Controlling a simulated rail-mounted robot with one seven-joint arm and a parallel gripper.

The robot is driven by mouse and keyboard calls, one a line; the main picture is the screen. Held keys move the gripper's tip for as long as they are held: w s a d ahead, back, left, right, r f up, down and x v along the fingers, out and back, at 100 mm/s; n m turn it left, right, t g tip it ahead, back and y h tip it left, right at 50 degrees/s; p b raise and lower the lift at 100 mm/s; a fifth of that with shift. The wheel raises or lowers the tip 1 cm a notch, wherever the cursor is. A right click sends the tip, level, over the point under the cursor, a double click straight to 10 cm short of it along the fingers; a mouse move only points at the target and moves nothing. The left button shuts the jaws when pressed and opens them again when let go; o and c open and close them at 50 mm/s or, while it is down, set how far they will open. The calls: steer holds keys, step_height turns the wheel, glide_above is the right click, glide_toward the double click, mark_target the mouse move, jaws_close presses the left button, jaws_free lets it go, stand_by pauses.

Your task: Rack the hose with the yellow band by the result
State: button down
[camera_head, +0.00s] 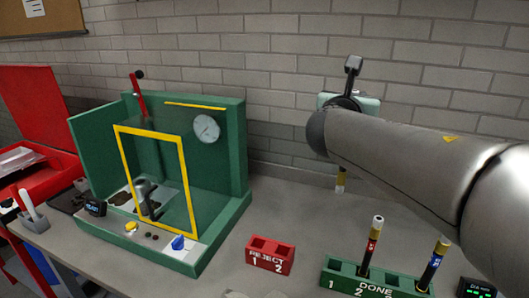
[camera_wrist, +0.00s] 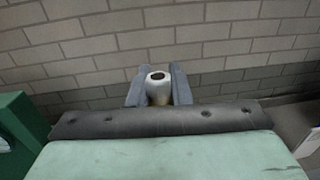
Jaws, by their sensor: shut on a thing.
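My gripper (camera_wrist: 158,88) is shut on a pale hose end with a dark open bore, the hose with the yellow band (camera_wrist: 158,76). In the head view the lower part of this hose (camera_head: 341,180) hangs upright below my arm, with a yellow-gold band above a pale tip. My arm hides the gripper there. The green DONE rack (camera_head: 343,283) stands at front right, holding a red-banded hose (camera_head: 372,247) and a blue-banded hose (camera_head: 433,266). Its left slot looks empty. The red REJECT rack (camera_head: 270,255) looks empty.
A green test bench (camera_head: 235,190) with a yellow-framed clear door (camera_head: 155,180), a gauge (camera_head: 206,128) and a red lever (camera_head: 138,100) stands left. A small display (camera_head: 478,288) with unreadable text sits at far right. The bench top between is clear; a brick wall stands behind.

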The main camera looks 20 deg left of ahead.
steer(key=s+a+f+m+h+b, duration=0.2)
steer(key=a+f+b, duration=0.1)
steer(key=a+f, duration=1.6)
steer(key=shift+a+f+g+h+b, duration=0.3)
steer(key=shift+a+f+h, duration=0.1)
steer(key=shift+a, duration=0.15)
step_height(320, 180, down, 7)
steer(key=b, duration=0.4)
stand_by(0.9)
steer(key=shift+f, duration=0.2)
stand_by(0.7)
